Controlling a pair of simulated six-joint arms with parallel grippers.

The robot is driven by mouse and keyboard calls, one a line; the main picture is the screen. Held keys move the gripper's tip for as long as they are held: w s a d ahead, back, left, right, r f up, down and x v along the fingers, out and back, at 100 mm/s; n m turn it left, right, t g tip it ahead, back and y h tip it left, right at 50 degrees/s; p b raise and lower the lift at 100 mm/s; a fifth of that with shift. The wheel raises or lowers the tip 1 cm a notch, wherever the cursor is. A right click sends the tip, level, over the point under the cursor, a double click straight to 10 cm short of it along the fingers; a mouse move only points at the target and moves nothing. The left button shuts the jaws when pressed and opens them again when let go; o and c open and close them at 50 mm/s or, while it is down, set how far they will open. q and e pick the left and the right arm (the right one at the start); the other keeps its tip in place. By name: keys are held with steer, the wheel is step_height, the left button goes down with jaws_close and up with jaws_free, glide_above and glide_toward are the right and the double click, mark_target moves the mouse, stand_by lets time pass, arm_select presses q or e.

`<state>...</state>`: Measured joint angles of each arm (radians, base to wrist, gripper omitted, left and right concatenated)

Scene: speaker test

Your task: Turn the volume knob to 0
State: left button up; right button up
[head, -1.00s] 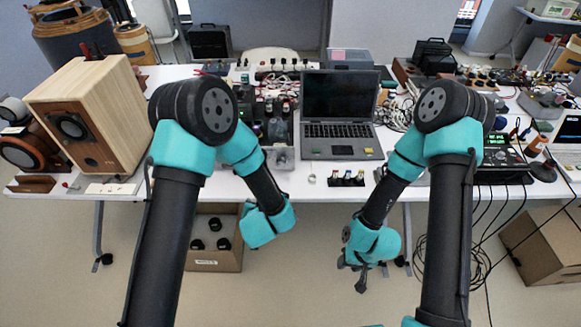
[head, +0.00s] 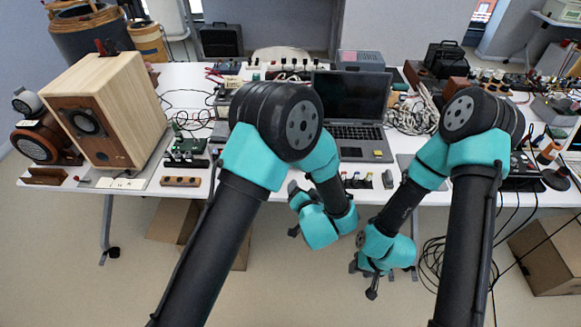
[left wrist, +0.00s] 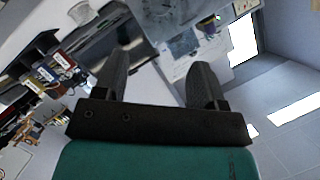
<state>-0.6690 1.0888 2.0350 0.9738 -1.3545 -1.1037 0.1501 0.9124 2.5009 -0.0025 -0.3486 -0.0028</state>
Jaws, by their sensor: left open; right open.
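My left gripper (head: 293,210) is in front of the table's front edge, below the laptop, and its fingers are small and partly hidden in the head view. In the left wrist view its two dark fingers (left wrist: 160,82) stand well apart with nothing between them. My right gripper (head: 362,280) hangs lower, in front of the table, open and empty. A dark electronic unit (head: 524,172) on the right of the table is partly hidden by my right arm. I cannot make out a volume knob. Neither gripper touches anything.
A wooden speaker (head: 128,95) stands at the table's left. An open laptop (head: 345,95) is at the centre, with small coloured connectors (head: 355,180) near the front edge. Cables hang at the right, above a cardboard box (head: 550,255).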

arm_select(q)
steer(key=x, duration=1.6)
steer(key=shift+w+a, duration=0.1)
steer(key=shift+w, duration=0.1)
steer(key=c, duration=0.9)
